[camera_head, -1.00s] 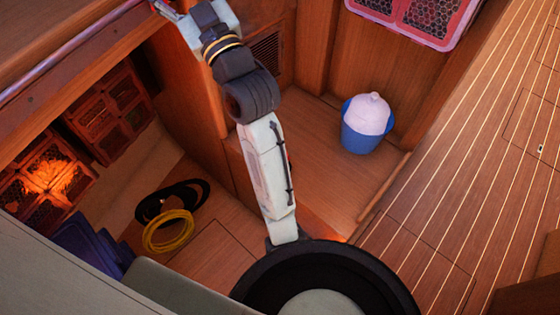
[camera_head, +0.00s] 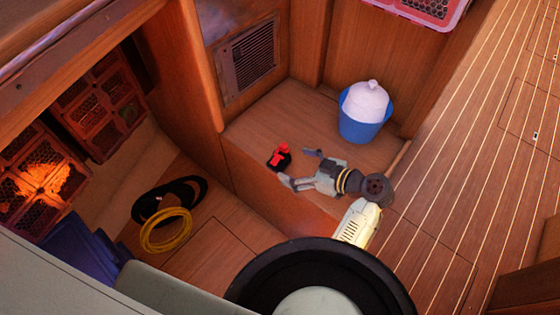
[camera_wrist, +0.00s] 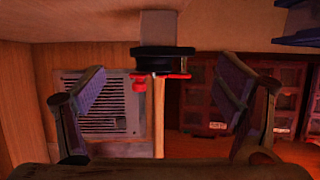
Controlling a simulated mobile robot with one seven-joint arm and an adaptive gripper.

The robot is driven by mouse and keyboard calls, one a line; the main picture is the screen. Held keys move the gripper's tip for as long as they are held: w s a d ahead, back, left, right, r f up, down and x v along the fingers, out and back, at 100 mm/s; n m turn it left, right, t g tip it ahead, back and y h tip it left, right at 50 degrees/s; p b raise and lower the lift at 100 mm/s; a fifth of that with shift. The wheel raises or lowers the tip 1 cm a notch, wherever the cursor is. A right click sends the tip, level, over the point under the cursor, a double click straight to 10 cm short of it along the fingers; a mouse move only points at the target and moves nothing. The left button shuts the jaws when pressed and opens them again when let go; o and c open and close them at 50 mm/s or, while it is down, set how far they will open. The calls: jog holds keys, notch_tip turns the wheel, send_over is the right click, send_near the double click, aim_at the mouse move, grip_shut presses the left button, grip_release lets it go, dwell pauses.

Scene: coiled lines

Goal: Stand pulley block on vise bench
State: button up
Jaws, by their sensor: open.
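A small red and black object, which looks like the pulley block (camera_head: 280,157), is on the wooden ledge (camera_head: 250,126) in the head view. In the wrist view the pulley block (camera_wrist: 162,60) shows as a dark rounded body with red parts, against a grey upright shape. My gripper (camera_head: 300,168) is just right of the block in the head view, its fingers spread toward it. In the wrist view my gripper (camera_wrist: 163,88) is open and empty, and the block lies between and a little above the fingertips. I cannot tell which surface is the vise bench.
A blue bucket (camera_head: 360,130) with a pale top stands at the back of the ledge. A yellow coil (camera_head: 166,231) and a black coil (camera_head: 153,213) lie on the lower left floor. A vent (camera_head: 249,57) is in the wall. Plank floor at right is clear.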

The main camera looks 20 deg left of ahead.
aim_at(285, 162)
jog(key=p+x, duration=0.1)
jog(key=x, duration=0.5)
jog(key=shift+a+f+p, duration=0.2)
jog(key=shift+f+p, duration=0.05)
jog(key=shift+p, duration=0.15)
jog(key=shift+c, duration=0.2)
jog(key=c, duration=1.5)
